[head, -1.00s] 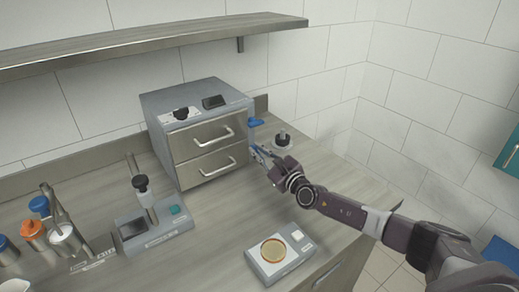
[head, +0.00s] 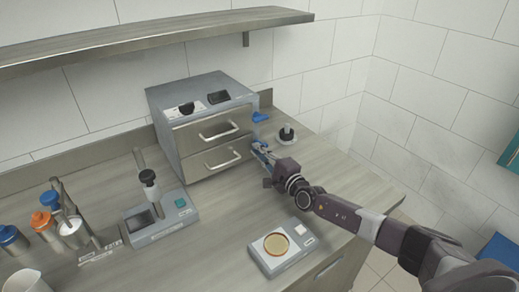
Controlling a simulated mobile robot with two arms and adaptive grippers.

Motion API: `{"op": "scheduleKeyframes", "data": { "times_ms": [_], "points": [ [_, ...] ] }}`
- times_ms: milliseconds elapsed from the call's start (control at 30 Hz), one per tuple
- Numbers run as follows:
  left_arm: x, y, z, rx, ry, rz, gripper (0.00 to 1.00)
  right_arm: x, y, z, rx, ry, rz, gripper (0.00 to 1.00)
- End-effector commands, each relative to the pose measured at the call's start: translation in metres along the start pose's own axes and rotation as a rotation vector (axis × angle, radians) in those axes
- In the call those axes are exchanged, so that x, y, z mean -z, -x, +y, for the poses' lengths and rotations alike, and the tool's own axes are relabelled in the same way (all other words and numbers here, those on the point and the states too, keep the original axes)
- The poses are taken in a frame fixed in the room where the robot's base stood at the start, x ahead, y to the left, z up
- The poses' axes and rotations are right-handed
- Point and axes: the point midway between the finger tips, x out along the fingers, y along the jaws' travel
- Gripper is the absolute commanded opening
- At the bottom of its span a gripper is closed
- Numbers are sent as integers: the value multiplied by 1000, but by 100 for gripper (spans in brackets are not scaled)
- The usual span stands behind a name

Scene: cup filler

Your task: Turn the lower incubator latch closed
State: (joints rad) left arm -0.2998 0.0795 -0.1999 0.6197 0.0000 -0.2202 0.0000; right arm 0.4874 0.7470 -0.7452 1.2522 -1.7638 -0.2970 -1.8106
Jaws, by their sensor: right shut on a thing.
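The incubator (head: 203,122) is a grey box with two drawers at the back of the counter. Both its upper drawer (head: 212,130) and lower drawer (head: 222,160) look shut. The upper blue latch (head: 260,116) sticks out sideways at the front right edge. The lower blue latch (head: 256,143) is at the right edge beside the lower drawer, mostly hidden by my gripper. My right gripper (head: 261,152) is shut on the lower latch. My left gripper is not in view.
A black-knobbed item (head: 286,134) stands right of the incubator. A scale with an amber dish (head: 276,245) lies at the front. A device with a post (head: 150,195) and blue- and orange-capped bottles (head: 47,222) stand left. A shelf (head: 150,40) hangs above.

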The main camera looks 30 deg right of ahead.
Motion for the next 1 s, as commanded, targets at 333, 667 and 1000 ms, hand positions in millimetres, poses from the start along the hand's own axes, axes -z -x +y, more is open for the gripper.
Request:
{"op": "scheduleKeyframes", "data": {
  "times_ms": [333, 667, 1000],
  "points": [
    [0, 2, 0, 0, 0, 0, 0, 0, 0, 5, -1, 180, -1, 0],
    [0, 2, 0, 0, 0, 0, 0, 0, 0, 7, -1, 232, -1, 0],
    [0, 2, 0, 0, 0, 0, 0, 0, 0, 7, -2, 233, -1, 10]
  ]
}}
